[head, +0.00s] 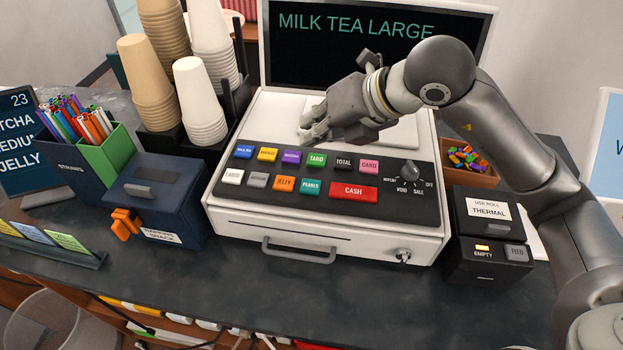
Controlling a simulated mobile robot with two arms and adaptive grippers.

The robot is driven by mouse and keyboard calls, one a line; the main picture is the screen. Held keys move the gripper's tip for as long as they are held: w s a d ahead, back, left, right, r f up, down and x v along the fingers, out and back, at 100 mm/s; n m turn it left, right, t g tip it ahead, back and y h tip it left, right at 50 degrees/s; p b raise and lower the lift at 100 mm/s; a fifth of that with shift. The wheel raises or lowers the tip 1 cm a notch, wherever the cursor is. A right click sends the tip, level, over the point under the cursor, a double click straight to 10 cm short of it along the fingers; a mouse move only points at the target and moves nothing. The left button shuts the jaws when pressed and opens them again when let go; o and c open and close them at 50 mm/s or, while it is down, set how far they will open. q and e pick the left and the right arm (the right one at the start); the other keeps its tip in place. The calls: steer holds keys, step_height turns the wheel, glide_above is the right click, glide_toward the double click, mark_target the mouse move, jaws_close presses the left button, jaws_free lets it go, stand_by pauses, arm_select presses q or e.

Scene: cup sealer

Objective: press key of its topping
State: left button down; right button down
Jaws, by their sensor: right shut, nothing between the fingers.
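The cash register (225,200) stands on the dark counter. Its key panel has a teal PEARLS key (312,188), an orange JELLY key (284,184), a white LARGE key (233,177), a grey key with an unclear label (258,180) and a red CASH key (353,192). The back row has coloured keys, including green TARO (316,159) and black TOTAL (343,163). The display (360,55) reads MILK TEA LARGE. My right gripper (306,132) is shut and empty, above the back edge of the keys. My left gripper is out of view.
An order sign (22,150) at left shows 23 and a partly cut-off text ending in JELLY. Cup stacks (205,100), a straw holder (85,165) and a dark blue box (155,195) stand left. A thermal printer (490,235) stands right. The front counter is clear.

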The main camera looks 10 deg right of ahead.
steer(key=b, duration=0.5)
glide_above(314, 182)
step_height(314, 182, down, 8)
steer(key=shift+r, duration=0.2)
steer(key=shift+f+b, duration=0.6)
steer(key=shift+f, duration=0.05)
stand_by(0.6)
steer(key=shift+f+b, duration=0.4)
steer(key=shift+b, duration=0.2)
